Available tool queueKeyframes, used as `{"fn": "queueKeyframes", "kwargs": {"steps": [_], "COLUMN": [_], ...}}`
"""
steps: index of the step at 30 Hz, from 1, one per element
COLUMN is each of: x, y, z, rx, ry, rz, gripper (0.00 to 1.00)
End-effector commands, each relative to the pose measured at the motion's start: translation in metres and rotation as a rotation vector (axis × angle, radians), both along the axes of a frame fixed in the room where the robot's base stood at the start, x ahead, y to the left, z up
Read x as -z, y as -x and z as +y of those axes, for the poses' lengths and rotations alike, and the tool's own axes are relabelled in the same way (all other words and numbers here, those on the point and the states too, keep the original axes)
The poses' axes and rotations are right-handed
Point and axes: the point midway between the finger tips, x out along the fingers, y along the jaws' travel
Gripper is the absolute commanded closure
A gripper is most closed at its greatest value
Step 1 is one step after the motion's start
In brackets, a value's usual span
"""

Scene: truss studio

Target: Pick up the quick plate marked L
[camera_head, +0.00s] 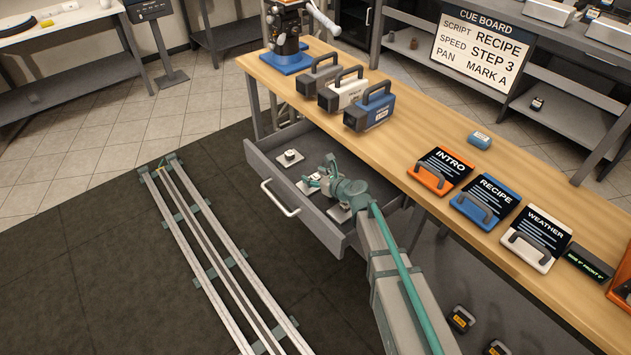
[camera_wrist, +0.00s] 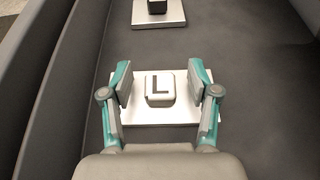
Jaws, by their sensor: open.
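The quick plate marked L (camera_wrist: 142,112) is a flat light-grey plate with a raised white block bearing a black L. It lies on the floor of the open drawer (camera_head: 265,165). In the wrist view my gripper (camera_wrist: 160,84) is open, with one finger on each side of the L block and a gap at both sides. In the head view my gripper (camera_head: 316,181) is low inside the drawer and partly covers the plate under it. Nothing is held.
Another plate (camera_wrist: 146,20) with a dark block lies farther up the wrist view. Drawer walls (camera_wrist: 48,75) stand close on the left. On the wooden table (camera_head: 400,125) above are handled cases (camera_head: 370,108) and cue cards (camera_head: 485,200).

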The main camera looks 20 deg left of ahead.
Motion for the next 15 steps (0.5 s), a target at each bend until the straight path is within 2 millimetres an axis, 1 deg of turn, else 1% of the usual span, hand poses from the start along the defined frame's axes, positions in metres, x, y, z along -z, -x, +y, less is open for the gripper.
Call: {"fn": "queueKeyframes", "kwargs": {"steps": [1, 3, 9, 10, 14, 15], "x": [0.0023, 0.0038, 0.004, 0.004, 0.004, 0.004], "y": [-0.0047, -0.0062, -0.0055, -0.0055, -0.0054, -0.0054], "z": [0.0057, 0.0085, 0.0084, 0.0084, 0.0083, 0.0083], "rx": [-0.001, 0.0, 0.0, 0.0, 0.0, 0.0], "ry": [0.0, 0.0, 0.0, 0.0, 0.0, 0.0], "rz": [0.0, 0.0, 0.0, 0.0, 0.0, 0.0], "gripper": [0.4, 0.4, 0.4, 0.41, 0.63, 0.7]}}
